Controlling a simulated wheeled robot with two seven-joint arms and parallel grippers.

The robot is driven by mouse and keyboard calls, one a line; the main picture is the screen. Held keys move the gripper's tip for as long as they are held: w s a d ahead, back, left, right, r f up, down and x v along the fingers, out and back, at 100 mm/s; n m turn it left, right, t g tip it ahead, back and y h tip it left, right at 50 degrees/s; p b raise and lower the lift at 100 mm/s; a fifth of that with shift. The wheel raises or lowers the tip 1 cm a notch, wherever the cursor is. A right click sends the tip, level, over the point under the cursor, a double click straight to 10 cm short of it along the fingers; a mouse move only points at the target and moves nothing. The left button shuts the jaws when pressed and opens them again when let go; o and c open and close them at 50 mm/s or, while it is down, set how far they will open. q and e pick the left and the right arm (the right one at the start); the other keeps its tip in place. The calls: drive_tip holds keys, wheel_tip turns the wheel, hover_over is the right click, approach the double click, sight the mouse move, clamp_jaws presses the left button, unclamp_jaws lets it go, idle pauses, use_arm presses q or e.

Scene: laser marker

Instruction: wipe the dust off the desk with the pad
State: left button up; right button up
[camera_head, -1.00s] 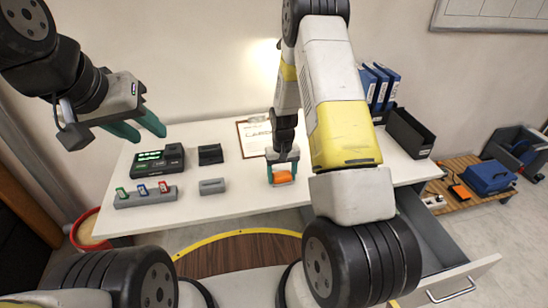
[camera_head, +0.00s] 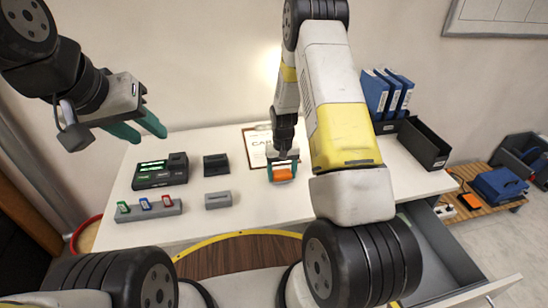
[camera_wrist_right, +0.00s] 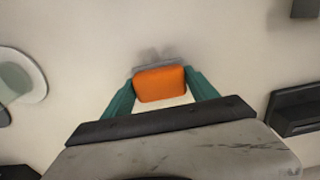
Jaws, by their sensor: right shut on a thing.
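The orange pad (camera_head: 283,175) is low over the white desk (camera_head: 235,222), just right of the clipboard. My right gripper (camera_head: 283,164) is shut on it from above. In the right wrist view the pad (camera_wrist_right: 160,84) sits between the two teal fingers, with a grey strip and a faint grey smudge at its far side. I cannot tell whether the smudge is dust or shadow, nor whether the pad touches the desk. No dust shows clearly in the head view. My left gripper (camera_head: 138,130) is open and empty, raised above the desk's left end.
The clipboard (camera_head: 258,147) lies left of the pad. A black device (camera_head: 160,171), a holder with coloured pieces (camera_head: 150,209) and small blocks (camera_head: 217,200) stand at left. Blue binders (camera_head: 386,92) and a black bin (camera_head: 424,143) stand at right. A drawer (camera_head: 445,258) is open.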

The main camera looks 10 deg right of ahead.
sight(282, 171)
wheel_tip(282, 171, up, 4)
drive_tip(key=shift+w+f, duration=0.15)
drive_tip(key=shift+r, duration=2.25)
